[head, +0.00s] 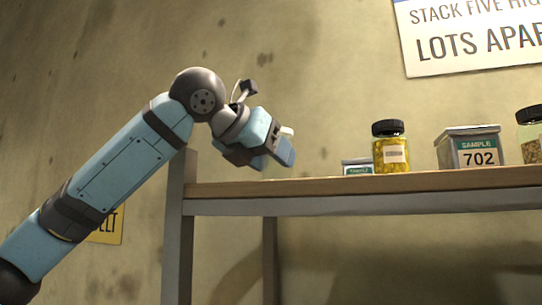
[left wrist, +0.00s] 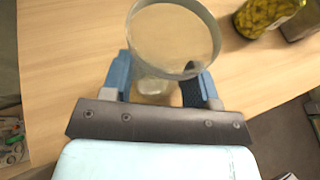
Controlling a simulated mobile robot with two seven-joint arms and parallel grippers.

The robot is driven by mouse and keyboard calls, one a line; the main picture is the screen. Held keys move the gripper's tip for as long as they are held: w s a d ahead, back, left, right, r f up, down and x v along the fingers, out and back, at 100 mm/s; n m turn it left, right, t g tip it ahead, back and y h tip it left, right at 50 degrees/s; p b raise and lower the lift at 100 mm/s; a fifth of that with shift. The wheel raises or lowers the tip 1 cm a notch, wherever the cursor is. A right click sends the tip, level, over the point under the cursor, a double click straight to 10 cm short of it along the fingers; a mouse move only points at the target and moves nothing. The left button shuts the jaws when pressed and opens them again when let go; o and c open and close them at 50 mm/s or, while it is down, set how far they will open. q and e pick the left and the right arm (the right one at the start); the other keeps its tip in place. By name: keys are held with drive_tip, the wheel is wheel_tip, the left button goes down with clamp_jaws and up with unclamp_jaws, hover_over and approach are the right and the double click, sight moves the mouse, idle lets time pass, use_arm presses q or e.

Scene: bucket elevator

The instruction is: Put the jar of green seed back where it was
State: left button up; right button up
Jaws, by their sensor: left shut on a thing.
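My left gripper (head: 277,148) is over the left end of the shelf in the head view. In the left wrist view the gripper (left wrist: 163,82) is shut on a round, clear-looking thing with a grey rim (left wrist: 136,10). Its tan face may be the wood seen through it, and I cannot tell for sure what it is. A jar with a black lid and yellow contents (head: 391,150) stands upright on the shelf, apart from the gripper. A jar in the left wrist view (left wrist: 265,14) has yellow-green contents. I see no clearly green seed. My right gripper is not in view.
The wooden shelf (head: 330,184) has free room left of a small tin (head: 357,168). A tin marked SAMPLE 702 (head: 478,152) and another jar (head: 531,148) stand to the right. A sign (head: 470,35) hangs on the wall. Small items (left wrist: 10,138) lie below, beyond the shelf edge.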

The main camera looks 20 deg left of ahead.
use_arm(q)
drive_tip(key=shift+s+d+f, duration=0.1)
drive_tip(key=o, duration=0.8)
drive_tip(key=shift+o, duration=1)
drive_tip(key=shift+r, duration=0.2)
drive_tip(key=b+v, duration=0.3)
drive_tip(key=v, duration=0.9)
